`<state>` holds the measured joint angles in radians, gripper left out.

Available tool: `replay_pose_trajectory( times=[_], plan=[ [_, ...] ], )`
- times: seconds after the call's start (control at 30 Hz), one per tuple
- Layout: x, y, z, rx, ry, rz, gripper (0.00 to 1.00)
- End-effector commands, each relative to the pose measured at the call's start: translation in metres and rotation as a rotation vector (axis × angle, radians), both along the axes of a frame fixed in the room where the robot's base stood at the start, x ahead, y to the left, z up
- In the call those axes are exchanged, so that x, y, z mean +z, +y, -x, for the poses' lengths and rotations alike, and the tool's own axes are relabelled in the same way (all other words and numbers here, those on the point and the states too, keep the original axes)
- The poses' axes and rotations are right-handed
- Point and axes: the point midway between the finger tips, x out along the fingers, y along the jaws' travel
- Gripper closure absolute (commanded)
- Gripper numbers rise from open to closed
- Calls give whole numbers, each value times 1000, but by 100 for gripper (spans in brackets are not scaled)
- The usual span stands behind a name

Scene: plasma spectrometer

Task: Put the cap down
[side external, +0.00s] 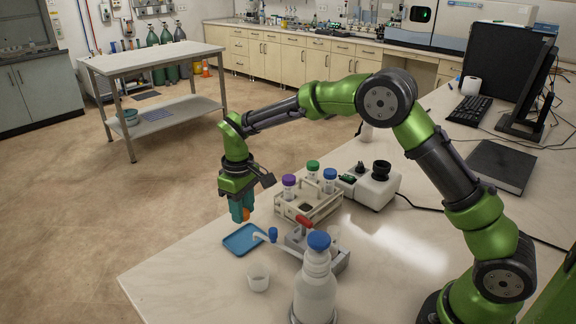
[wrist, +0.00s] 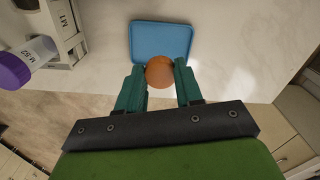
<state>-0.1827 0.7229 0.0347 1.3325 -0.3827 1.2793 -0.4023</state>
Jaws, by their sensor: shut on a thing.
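My gripper (side external: 242,209) hangs from the green arm with its teal fingers pointing down. It is shut on an orange cap (side external: 246,214), which also shows between the fingertips in the wrist view (wrist: 160,73). A blue tray (side external: 241,239) lies on the bench below and is empty where I can see it. In the wrist view the tray (wrist: 161,24) is just beyond the cap. The cap appears to be above the bench, near the tray's far side. The exact height of the cap over the tray is hard to tell.
A rack (side external: 318,208) holds tubes with purple, green and blue caps, right of my gripper. A blue-capped bottle (side external: 316,284), a small cup (side external: 258,277) and a red-handled device (side external: 306,221) stand nearby. The bench edge is close to the tray. The front left bench is clear.

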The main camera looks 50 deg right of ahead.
Motion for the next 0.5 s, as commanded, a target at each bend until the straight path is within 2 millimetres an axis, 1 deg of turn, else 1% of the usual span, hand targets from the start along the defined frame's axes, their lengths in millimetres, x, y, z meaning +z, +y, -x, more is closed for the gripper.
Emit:
replay_pose_trajectory(
  times=[0.03, 0.1, 0.33, 0.5],
  plan=[
    [-12, 0, 1, 1, 5, 1, 92],
    [-23, 0, 1, 1, 3, 0, 92],
    [-42, 0, 1, 1, 2, 0, 92],
    [-66, 0, 1, 0, 4, 0, 92]
  ],
)
